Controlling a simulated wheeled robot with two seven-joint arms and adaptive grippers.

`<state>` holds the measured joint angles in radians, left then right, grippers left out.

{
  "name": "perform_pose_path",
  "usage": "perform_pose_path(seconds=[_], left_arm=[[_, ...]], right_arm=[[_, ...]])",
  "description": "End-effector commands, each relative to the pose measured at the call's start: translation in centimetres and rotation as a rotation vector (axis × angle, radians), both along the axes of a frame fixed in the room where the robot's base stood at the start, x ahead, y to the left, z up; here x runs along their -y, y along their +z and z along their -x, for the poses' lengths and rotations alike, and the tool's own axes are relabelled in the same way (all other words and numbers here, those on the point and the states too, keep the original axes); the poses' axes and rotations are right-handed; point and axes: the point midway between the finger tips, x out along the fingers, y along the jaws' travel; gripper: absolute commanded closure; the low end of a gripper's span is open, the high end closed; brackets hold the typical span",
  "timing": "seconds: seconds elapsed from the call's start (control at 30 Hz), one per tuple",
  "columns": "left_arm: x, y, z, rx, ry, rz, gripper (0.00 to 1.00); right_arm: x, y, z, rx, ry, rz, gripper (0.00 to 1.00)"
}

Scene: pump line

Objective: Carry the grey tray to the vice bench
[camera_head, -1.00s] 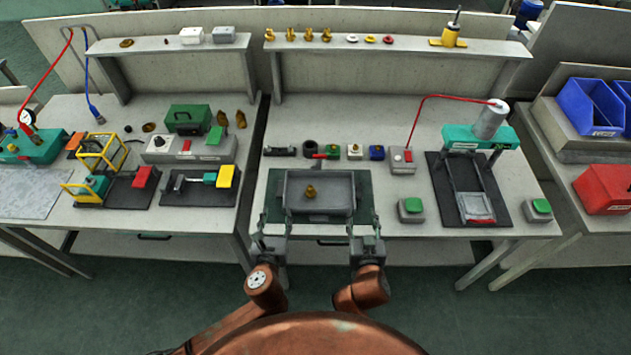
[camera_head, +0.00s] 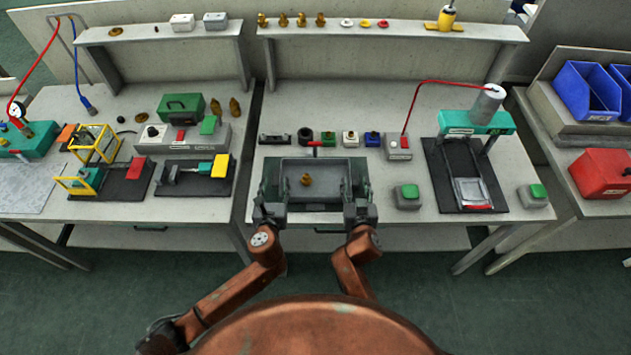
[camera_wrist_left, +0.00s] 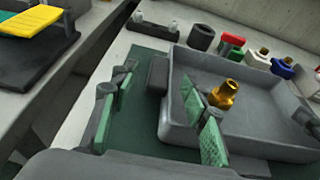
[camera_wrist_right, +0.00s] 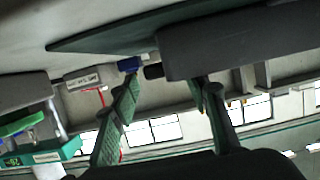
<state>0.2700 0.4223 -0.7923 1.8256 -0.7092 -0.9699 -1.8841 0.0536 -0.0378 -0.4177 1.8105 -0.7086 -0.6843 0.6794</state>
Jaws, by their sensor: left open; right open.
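The grey tray (camera_head: 330,191) lies on a dark green mat on the middle bench, with a brass fitting (camera_head: 306,179) inside it. My left gripper (camera_head: 268,198) is open at the tray's front left. In the left wrist view its fingers (camera_wrist_left: 160,85) stand apart near the tray's left wall and dark side handle (camera_wrist_left: 157,75). My right gripper (camera_head: 358,198) is open at the front right. In the right wrist view its fingers (camera_wrist_right: 165,82) are apart, with a dark handle end of the tray (camera_wrist_right: 235,45) seen between them. Contact cannot be told. A teal and yellow vice (camera_head: 205,172) sits on the left bench.
Small parts and a grey button box (camera_head: 398,147) line up behind the tray. A green-button box (camera_head: 407,197) and a teal press (camera_head: 475,125) stand to the right. A green toolbox (camera_head: 181,107) and yellow frame (camera_head: 95,144) occupy the left bench. A gap separates the benches.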

Motion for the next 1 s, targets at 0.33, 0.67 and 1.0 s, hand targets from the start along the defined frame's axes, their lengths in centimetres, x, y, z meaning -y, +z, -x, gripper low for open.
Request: perform_pose_path(seconds=[0.33, 0.67, 1.0], left_arm=[[0.1, -1.1, -3.7, 0.0, -0.001, -0.001, 0.58], [0.1, -1.2, -3.9, 0.0, -0.002, 0.001, 0.58], [0.1, -1.2, -3.9, 0.0, -0.002, 0.001, 0.8]], right_arm=[[0.2, -1.1, -3.6, 0.0, -0.002, 0.001, 0.58], [0.2, -1.2, -3.9, 0.0, -0.002, 0.0, 0.58], [0.2, -1.2, -3.8, 0.0, -0.002, 0.0, 0.8]])
